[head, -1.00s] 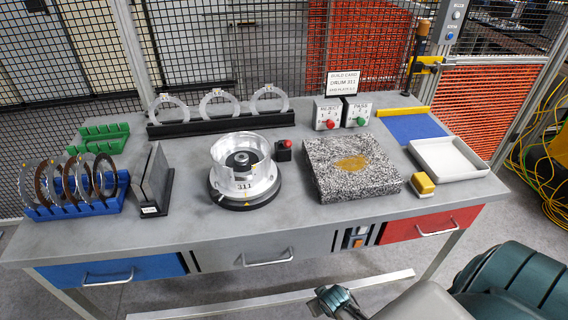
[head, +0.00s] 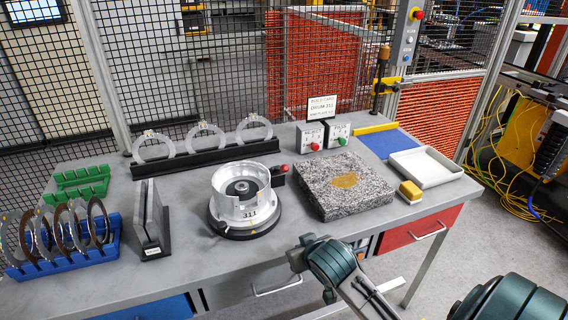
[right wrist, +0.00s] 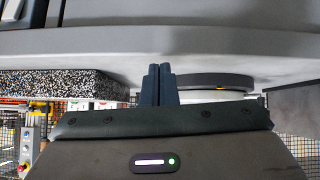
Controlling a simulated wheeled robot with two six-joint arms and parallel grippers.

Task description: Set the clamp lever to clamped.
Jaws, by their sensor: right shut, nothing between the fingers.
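A small block with a red knob (head: 279,173) stands at the base's right rear. My right arm reaches in from the lower right in the head view, its hand in front of the bench's front edge. In the right wrist view my right gripper (right wrist: 159,85) is shut and empty, with the round base (right wrist: 207,82) beyond it to the right. My left gripper is not in view.
A granite block (head: 345,187) stands right of the drum, with a yellow-topped block (head: 410,192) and white tray (head: 426,166) beyond. A dark upright holder (head: 152,220) and blue ring rack (head: 65,258) are left. A ring stand (head: 207,157) is behind. Bare bench lies in front of the drum.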

